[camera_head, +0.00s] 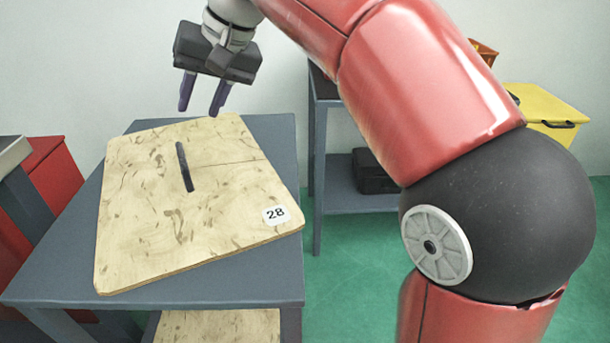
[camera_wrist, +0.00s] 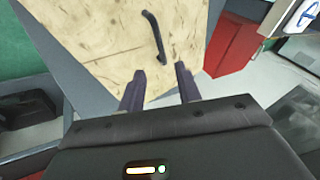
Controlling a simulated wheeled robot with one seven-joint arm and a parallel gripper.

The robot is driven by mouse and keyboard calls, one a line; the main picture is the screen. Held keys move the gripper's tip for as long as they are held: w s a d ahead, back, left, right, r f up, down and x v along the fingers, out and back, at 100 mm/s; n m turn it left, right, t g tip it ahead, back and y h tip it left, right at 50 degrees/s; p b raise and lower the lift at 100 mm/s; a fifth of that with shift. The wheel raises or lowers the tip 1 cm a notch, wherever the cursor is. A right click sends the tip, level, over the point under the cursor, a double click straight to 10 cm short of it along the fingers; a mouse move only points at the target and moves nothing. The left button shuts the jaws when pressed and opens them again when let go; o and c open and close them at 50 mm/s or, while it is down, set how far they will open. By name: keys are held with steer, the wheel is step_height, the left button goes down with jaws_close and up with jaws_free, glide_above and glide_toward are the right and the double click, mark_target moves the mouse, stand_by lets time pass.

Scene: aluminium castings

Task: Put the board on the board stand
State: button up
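The board (camera_head: 225,165) is a square of light wood with dark flecks, a black bar handle (camera_head: 184,166) and a white label reading 28. It lies flat, turned a little, on a grey-blue table or stand (camera_head: 240,285). My gripper (camera_head: 203,108) is open and empty, above the far edge of the board. In the wrist view the two dark fingers (camera_wrist: 161,88) are apart, and the board (camera_wrist: 110,35) and its handle (camera_wrist: 154,37) lie beyond them. I cannot tell whether this grey-blue table is the board stand.
Another wooden sheet (camera_head: 218,327) shows on a lower level under the table. A grey shelf (camera_head: 345,198) with a black case (camera_head: 372,172) stands behind. A red cabinet (camera_head: 48,185) is at the left, a yellow box (camera_head: 545,106) at the right. Green floor shows between.

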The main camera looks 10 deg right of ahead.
steer(key=s+d+f+t+h, duration=0.1)
steer(key=s+d+f, duration=0.1)
steer(key=d, duration=0.2)
steer(key=s+d+f+m, duration=0.1)
steer(key=s+d+f, duration=0.1)
steer(key=d, duration=0.3)
steer(key=s+d+f+m+t+h, duration=0.1)
steer(key=s+d+f, duration=0.2)
steer(key=d, duration=0.1)
steer(key=shift+s+d+f+t+h, duration=0.1)
steer(key=shift+s+d+t+h, duration=0.2)
steer(key=shift+d, duration=0.1)
steer(key=s+d+f+t+h, duration=0.1)
steer(key=s+d+f+h, duration=0.1)
steer(key=s+d+f, duration=0.8)
step_height(320, 180, down, 4)
steer(key=shift+s+d+r+m+h, duration=0.25)
steer(key=shift+s+m+h, duration=0.15)
steer(key=shift+s, duration=0.25)
